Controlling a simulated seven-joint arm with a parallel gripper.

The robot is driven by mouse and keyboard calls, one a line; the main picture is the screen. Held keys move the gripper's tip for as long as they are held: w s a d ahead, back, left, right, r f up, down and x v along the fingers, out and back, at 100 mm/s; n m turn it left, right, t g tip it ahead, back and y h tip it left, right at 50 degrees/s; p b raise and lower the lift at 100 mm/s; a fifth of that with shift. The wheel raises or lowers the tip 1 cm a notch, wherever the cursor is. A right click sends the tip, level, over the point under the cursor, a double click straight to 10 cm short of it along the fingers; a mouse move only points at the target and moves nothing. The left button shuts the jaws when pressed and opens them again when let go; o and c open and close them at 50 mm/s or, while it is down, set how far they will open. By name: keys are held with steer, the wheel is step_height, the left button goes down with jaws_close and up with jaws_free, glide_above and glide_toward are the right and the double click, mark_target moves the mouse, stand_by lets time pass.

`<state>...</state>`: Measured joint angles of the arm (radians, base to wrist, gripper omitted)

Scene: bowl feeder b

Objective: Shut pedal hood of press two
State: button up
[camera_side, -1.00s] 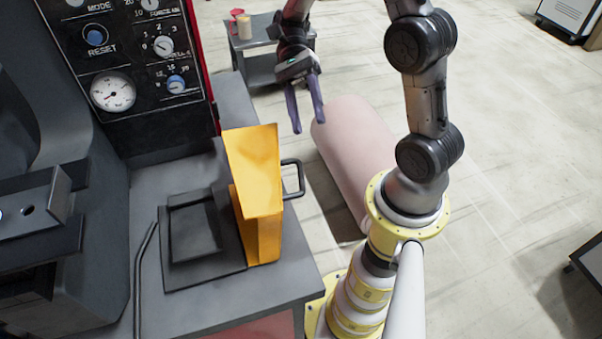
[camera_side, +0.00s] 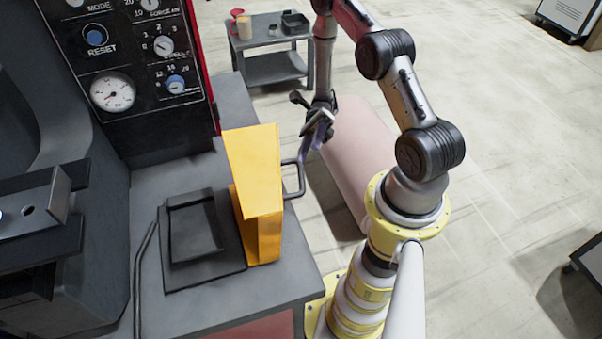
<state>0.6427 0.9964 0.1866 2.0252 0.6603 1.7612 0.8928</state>
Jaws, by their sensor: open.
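The yellow pedal hood (camera_side: 256,185) stands open and upright on the press table, with its dark handle (camera_side: 299,178) on its right side. The dark pedal (camera_side: 195,230) lies uncovered on a flat plate to the left of the hood. My gripper (camera_side: 307,158) is at the upper part of the handle, with its fingers pointing down and left. The fingers are apart, and the handle appears at or between their tips; contact cannot be told.
The press control panel (camera_side: 125,60) with knobs and a gauge rises behind the pedal. A pink cylinder (camera_side: 350,165) lies on the floor behind my gripper. A small grey cart (camera_side: 270,42) stands at the back. A bent dark rod (camera_side: 143,270) runs left of the pedal.

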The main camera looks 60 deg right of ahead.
mark_target(301, 174)
steer(key=x, duration=1)
steer(key=shift+d, duration=0.1)
jaws_close()
stand_by(1.1)
